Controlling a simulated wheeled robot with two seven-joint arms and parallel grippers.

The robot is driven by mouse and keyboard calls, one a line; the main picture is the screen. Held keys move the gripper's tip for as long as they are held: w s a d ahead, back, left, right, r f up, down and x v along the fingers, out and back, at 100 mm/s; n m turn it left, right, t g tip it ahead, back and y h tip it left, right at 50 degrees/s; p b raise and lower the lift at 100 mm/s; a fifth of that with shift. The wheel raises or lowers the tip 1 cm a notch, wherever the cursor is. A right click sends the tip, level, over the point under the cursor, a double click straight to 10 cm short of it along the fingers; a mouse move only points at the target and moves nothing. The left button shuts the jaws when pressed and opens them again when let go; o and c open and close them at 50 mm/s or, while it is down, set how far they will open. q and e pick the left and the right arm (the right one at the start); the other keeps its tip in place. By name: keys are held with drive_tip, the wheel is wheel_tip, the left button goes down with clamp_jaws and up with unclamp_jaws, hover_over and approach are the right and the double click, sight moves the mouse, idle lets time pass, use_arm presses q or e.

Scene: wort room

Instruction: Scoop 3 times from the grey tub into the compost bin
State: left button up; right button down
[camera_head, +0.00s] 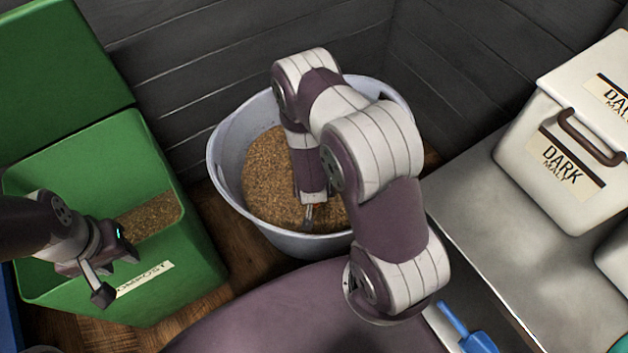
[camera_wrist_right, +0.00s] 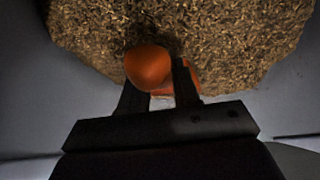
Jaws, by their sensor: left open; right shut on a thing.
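The grey tub (camera_head: 226,160) stands on the wooden floor at the centre and holds brown grain (camera_head: 266,170). My right arm reaches down into it. My right gripper (camera_head: 308,222) is low over the grain, partly hidden by the arm. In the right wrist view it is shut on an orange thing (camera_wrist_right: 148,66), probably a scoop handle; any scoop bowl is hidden. The green compost bin (camera_head: 190,270) stands open at the left, with some grain inside. My left gripper (camera_head: 103,283) is open and empty at the bin's front side, over the label area.
The raised green lid (camera_head: 60,70) stands behind the bin. Dark plank walls (camera_head: 240,50) close off the back.

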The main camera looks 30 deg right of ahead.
drive_tip(key=s+a+r+t+p, duration=0.1)
drive_tip(key=s+r+p, duration=0.1)
drive_tip(key=r+p, duration=0.6)
drive_tip(key=s+a+r+t+h+p, duration=0.1)
drive_tip(key=r+p, duration=0.6)
drive_tip(key=r, duration=0.3)
drive_tip(key=shift+s+r+p, duration=0.15)
drive_tip(key=shift+s+p, duration=0.2)
